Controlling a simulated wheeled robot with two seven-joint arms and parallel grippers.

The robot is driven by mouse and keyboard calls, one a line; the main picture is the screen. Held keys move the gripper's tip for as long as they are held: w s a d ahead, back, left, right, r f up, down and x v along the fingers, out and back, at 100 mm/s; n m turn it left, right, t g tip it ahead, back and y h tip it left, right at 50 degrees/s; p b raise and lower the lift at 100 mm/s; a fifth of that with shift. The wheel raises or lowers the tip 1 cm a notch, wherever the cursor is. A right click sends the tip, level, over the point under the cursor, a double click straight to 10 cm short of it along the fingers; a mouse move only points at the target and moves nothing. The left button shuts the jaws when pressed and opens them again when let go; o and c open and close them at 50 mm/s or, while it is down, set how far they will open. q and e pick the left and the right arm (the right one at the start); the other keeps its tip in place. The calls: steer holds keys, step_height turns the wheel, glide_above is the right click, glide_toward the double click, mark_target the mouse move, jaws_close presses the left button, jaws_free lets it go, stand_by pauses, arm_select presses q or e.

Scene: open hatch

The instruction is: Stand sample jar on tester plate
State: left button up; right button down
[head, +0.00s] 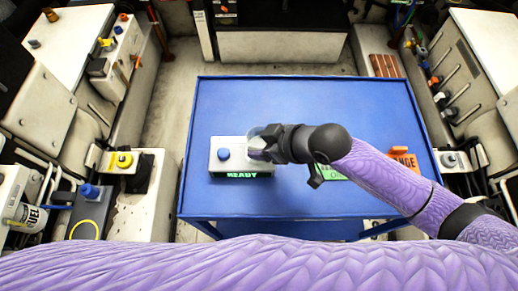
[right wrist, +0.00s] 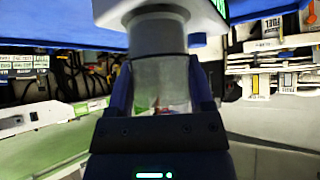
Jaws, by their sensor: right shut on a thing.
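The sample jar (right wrist: 160,85) is clear, with something small and reddish inside. My right gripper (right wrist: 160,100) is shut on it, one finger on each side. In the head view the right gripper (head: 264,148) is at the right end of the tester (head: 228,168), a white box with a blue knob (head: 224,154) and a green READY display. The tester plate is hidden. My left gripper is out of view.
The blue table (head: 300,100) is clear behind the tester. An orange block (head: 403,157) with lettering and a green label (head: 330,173) lie at the right, partly behind my right arm. Consoles with knobs and levers flank the table on both sides.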

steer(key=shift+f, duration=0.1)
stand_by(0.3)
jaws_free()
steer(key=shift+s+d+r+p, duration=0.2)
steer(key=shift+d+r+p, duration=0.1)
steer(key=shift+r+p, duration=0.35)
steer(key=p+v, duration=0.2)
steer(key=p, duration=0.1)
steer(key=shift+s+d+r, duration=0.15)
steer(key=shift+d+r, duration=0.1)
steer(key=p+v, duration=0.2)
steer(key=shift+s+d+r, duration=0.15)
steer(key=shift+s+d, duration=0.1)
steer(key=shift+d, duration=0.1)
